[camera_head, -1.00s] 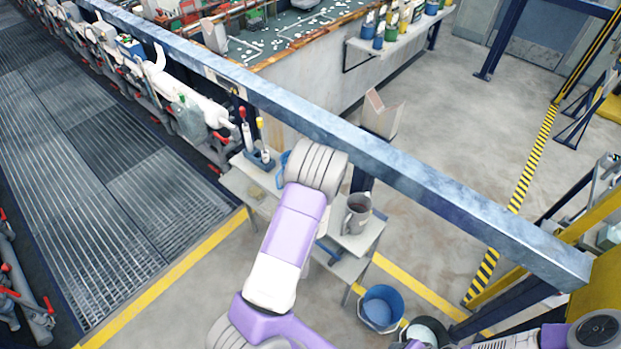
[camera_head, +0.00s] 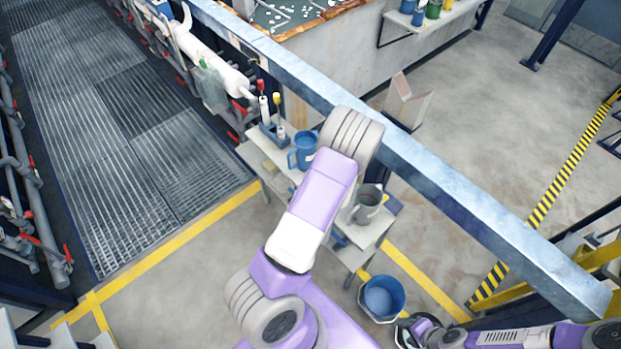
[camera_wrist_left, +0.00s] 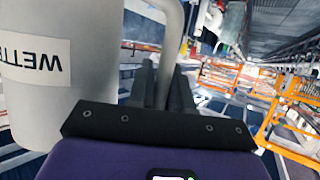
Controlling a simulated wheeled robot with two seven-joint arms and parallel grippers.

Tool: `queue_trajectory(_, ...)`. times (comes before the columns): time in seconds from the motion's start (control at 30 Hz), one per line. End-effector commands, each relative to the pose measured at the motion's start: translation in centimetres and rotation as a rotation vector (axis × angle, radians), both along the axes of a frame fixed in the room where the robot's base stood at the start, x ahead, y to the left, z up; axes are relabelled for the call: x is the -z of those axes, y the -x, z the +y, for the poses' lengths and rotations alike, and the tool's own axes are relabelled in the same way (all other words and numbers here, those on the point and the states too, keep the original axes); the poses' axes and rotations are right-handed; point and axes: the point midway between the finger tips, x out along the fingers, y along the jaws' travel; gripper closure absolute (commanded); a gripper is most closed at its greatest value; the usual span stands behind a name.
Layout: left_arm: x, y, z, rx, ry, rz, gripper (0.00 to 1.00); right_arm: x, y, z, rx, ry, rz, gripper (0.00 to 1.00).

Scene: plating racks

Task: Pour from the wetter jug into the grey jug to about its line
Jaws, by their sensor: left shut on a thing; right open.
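A grey jug (camera_head: 368,204) with a dark inside stands upright on the small trolley in the head view, just right of my left arm. My left gripper (camera_wrist_left: 165,85) is shut on the handle of the pale grey wetter jug (camera_wrist_left: 75,95) in the left wrist view. Its label, partly cut off, reads "WETT" upside down there. The inside of that jug is out of frame. In the head view my left arm hides this gripper and jug. My right gripper (camera_head: 422,328) is open at the lower right, low beside the blue bucket, its fingers small.
A blue jug (camera_head: 303,150) and a rack of bottles (camera_head: 270,128) stand on the trolley's left part. A blue bucket (camera_head: 381,298) stands on the floor. A long steel beam (camera_head: 440,185) crosses behind the trolley. Open floor lies to the right.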

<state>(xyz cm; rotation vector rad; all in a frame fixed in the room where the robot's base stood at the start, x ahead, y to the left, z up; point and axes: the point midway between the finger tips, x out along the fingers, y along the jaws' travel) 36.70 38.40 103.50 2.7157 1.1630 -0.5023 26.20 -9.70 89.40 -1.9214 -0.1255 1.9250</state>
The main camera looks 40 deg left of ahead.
Motion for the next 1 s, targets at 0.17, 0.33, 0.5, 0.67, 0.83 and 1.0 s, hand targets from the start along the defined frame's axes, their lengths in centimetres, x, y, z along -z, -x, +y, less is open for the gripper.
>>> queue_trajectory(0.17, -0.8, -1.3, -0.8, 0.004, -0.039, 0.048, 1.00, -1.1, 0.0, 0.0, 0.000, 0.000, -0.001, 0.51)
queue_trajectory(0.33, -1.1, -2.5, -1.6, 0.005, -0.088, 0.125, 1.00, -2.2, 0.0, 0.0, 0.000, 0.000, -0.001, 0.51)
queue_trajectory(0.5, -1.0, -3.5, -2.2, 0.002, -0.136, 0.201, 1.00, -2.7, 0.0, 0.0, 0.000, 0.000, -0.001, 0.51)
queue_trajectory(0.67, 0.9, -3.3, -2.1, 0.001, -0.166, 0.245, 1.00, -1.4, 0.0, 0.0, 0.000, 0.000, 0.000, 0.51)
queue_trajectory(0.83, 2.4, -3.3, -2.1, 0.001, -0.196, 0.292, 1.00, -0.5, 0.0, 0.0, 0.000, 0.000, 0.000, 0.51)
queue_trajectory(1.0, 3.9, -3.3, -2.1, 0.001, -0.227, 0.340, 1.00, 0.4, 0.0, 0.0, 0.000, 0.000, -0.001, 0.51)
